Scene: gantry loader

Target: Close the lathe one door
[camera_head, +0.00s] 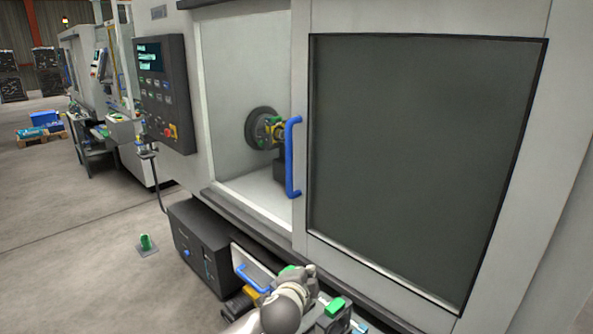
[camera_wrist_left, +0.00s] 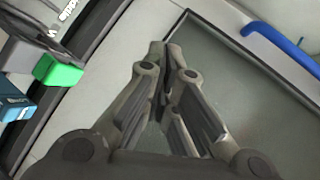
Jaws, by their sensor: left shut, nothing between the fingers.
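The near lathe's door (camera_head: 420,150) is a white sliding panel with a large dark window. It stands to the right, leaving a wide opening at its left. A blue vertical handle (camera_head: 291,157) is on the door's left edge. My left gripper (camera_head: 305,272) is low in front of the machine, below the handle and apart from it. In the left wrist view its fingers (camera_wrist_left: 165,60) are together with nothing between them. That view also shows the dark window (camera_wrist_left: 225,75) and a blue handle (camera_wrist_left: 280,45) at upper right. My right gripper is not in view.
The chuck (camera_head: 262,128) shows inside the opening. A control panel (camera_head: 164,93) juts out at left. Below are a black box (camera_head: 195,245), a lower blue handle (camera_head: 252,280) and a green block (camera_head: 335,307) close to my gripper. Floor at left is mostly clear.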

